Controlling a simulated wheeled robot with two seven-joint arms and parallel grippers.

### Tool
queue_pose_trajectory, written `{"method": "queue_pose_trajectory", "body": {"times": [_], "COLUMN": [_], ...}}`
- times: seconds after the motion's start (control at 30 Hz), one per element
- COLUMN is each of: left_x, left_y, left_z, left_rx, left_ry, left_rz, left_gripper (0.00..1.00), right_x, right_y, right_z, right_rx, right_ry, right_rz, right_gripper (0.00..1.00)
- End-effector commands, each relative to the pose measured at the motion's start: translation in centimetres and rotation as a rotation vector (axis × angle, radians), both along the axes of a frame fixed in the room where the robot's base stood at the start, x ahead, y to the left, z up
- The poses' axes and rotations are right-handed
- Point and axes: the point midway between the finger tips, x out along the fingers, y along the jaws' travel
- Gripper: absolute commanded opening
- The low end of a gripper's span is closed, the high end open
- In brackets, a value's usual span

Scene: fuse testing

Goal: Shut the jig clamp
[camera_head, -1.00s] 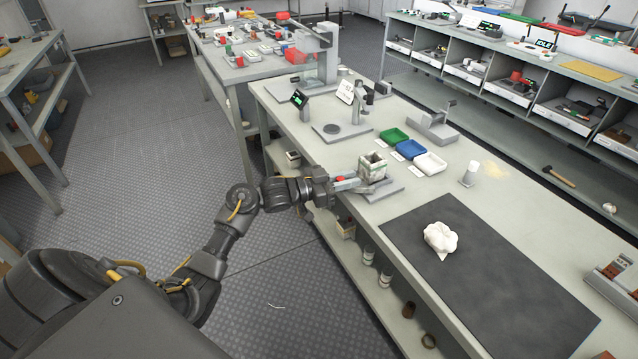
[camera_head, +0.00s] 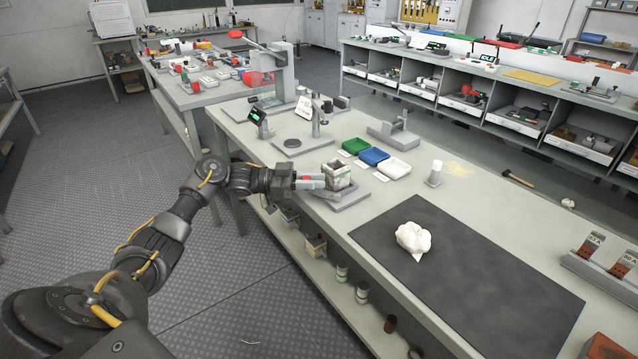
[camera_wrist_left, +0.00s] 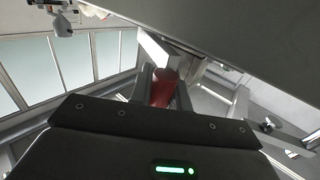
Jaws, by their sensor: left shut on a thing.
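The jig (camera_head: 350,199) is a grey plate near the left long edge of the bench, with a pale, box-like block (camera_head: 338,175) standing on it. My left gripper (camera_head: 312,181) reaches in from the left, beside the block. It is shut on the red clamp handle (camera_head: 307,179), which shows as a red grip (camera_wrist_left: 163,88) between the fingers in the left wrist view. The fingers hide part of the handle, and I cannot tell how far the clamp is closed. My right gripper is not in view.
Green (camera_head: 356,146), blue (camera_head: 374,156) and white (camera_head: 394,168) trays stand behind the jig. A white cylinder (camera_head: 434,174) stands to the right. A dark mat (camera_head: 470,270) with a crumpled white cloth (camera_head: 413,240) lies nearer. Gauges stand farther back.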

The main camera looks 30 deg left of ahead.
Motion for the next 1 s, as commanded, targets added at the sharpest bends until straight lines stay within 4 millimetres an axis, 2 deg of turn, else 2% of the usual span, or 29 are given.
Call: {"method": "queue_pose_trajectory", "body": {"times": [0.4, 0.43, 0.6, 1.0], "left_x": [0.07, 0.07, 0.09, -0.13], "left_y": [0.23, 0.23, 0.12, 0.44], "left_z": [0.13, 0.14, 0.10, -0.06], "left_rx": [0.002, 0.002, 0.002, 0.002], "left_ry": [-0.002, -0.002, -0.001, 0.000], "left_rz": [0.002, 0.002, 0.000, -0.001], "left_gripper": [0.00, 0.21, 0.40, 0.40], "right_x": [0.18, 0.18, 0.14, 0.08], "right_y": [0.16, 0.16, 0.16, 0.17], "right_z": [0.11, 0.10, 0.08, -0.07], "right_rx": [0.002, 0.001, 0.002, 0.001], "right_ry": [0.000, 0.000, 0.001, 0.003], "right_rz": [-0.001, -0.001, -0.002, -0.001], "right_gripper": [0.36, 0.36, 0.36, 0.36]}}
